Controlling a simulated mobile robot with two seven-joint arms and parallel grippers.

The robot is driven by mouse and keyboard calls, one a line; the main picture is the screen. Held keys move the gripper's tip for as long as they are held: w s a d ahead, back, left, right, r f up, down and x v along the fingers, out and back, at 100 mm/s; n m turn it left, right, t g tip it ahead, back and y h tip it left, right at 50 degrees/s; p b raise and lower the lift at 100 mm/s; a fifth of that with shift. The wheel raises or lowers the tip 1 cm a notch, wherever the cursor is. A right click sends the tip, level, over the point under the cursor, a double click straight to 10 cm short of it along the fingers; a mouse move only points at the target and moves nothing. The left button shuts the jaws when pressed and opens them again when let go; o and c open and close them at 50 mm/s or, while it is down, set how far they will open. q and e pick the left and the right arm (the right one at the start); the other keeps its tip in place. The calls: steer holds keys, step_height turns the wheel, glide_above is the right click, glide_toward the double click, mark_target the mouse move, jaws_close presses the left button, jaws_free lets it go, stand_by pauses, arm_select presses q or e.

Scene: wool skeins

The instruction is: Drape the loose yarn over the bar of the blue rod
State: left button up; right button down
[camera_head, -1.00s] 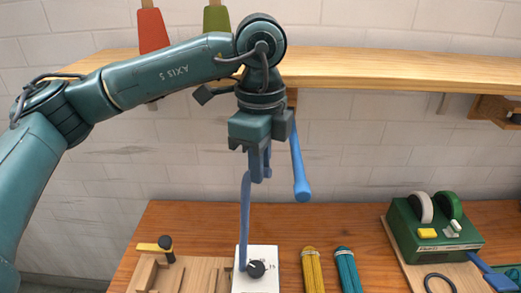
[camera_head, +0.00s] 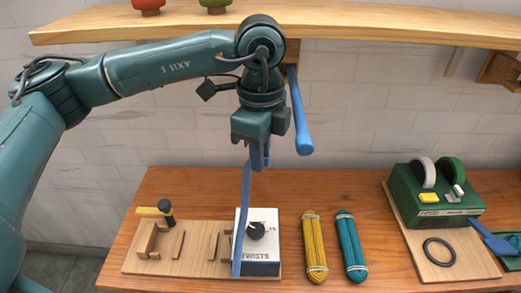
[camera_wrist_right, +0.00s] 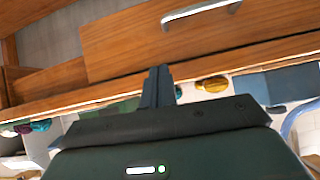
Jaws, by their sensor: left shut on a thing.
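The loose yarn (camera_head: 242,215) is a long blue strand. My left gripper (camera_head: 260,160) is shut on its upper end, and the strand hangs down in front of the white box. The blue rod (camera_head: 300,112) sticks out from below the shelf, just right of my left gripper, with a thicker rounded end. The yarn is apart from the rod's visible part; the rod's rear is partly hidden by my arm. My right gripper (camera_wrist_right: 157,87) shows in the right wrist view with its fingers together and nothing seen between them, facing a wooden drawer front.
The wooden shelf (camera_head: 400,35) runs above the rod. On the table are a white box with a black knob (camera_head: 262,228), a yellow skein (camera_head: 314,245), a teal skein (camera_head: 351,245), a wooden jig (camera_head: 195,262) and a green machine (camera_head: 435,200).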

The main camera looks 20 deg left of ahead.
stand_by(0.3)
arm_select(q)
steer(key=o, duration=0.8)
steer(key=shift+o, duration=0.7)
steer(key=shift+o, duration=2.4)
steer(key=shift+o, duration=0.5)
steer(key=o, duration=0.3)
